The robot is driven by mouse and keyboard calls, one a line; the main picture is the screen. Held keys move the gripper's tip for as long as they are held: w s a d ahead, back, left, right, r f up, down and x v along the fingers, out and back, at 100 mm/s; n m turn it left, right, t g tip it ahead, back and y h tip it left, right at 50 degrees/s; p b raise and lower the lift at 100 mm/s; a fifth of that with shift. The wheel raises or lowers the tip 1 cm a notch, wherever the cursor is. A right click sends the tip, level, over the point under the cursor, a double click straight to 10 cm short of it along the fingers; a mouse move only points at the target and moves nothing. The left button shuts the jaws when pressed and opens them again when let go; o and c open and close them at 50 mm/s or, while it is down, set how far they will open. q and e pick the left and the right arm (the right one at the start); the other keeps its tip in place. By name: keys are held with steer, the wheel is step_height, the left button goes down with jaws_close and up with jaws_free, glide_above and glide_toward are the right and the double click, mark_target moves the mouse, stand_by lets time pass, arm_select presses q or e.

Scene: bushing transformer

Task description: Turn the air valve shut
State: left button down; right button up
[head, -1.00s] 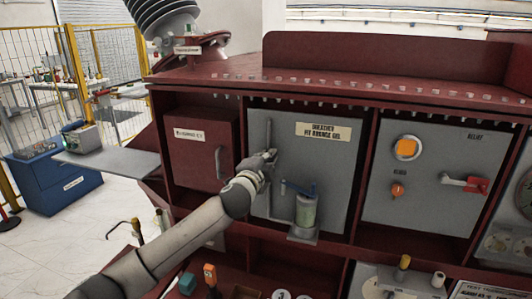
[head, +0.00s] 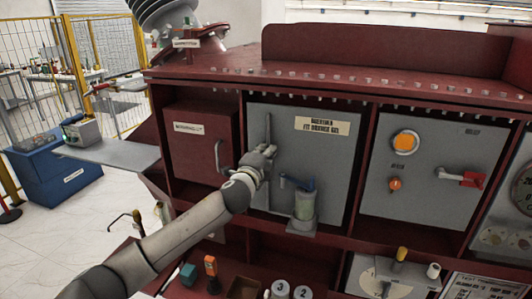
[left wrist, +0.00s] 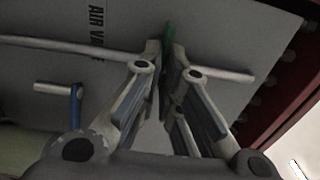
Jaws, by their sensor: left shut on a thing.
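The air valve shows in the left wrist view as a thin green handle (left wrist: 168,34) on a grey pipe (left wrist: 75,43). The label "AIR VA..." (left wrist: 96,22) is printed on the panel beside it, partly cut off. My left gripper (head: 270,152) is at the grey panel, by a vertical pipe (head: 268,128). In the left wrist view its fingers (left wrist: 165,48) are close together with the green handle between their tips. The fingers hide most of the handle, so its exact angle is unclear. My right gripper is not in view.
A blue lever (head: 297,183) with a greenish jar (head: 304,206) sticks out just right of the gripper. A dark red door with a handle (head: 218,155) is to the left. A red-handled relief valve (head: 472,180) and an orange lamp (head: 405,142) are farther right.

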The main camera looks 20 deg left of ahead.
arm_select(q)
steer(key=c, duration=1.6)
jaws_free()
steer(key=shift+c, duration=0.2)
steer(key=s, duration=1.2)
steer(key=shift+a, duration=0.2)
steer(key=shift+f, duration=0.1)
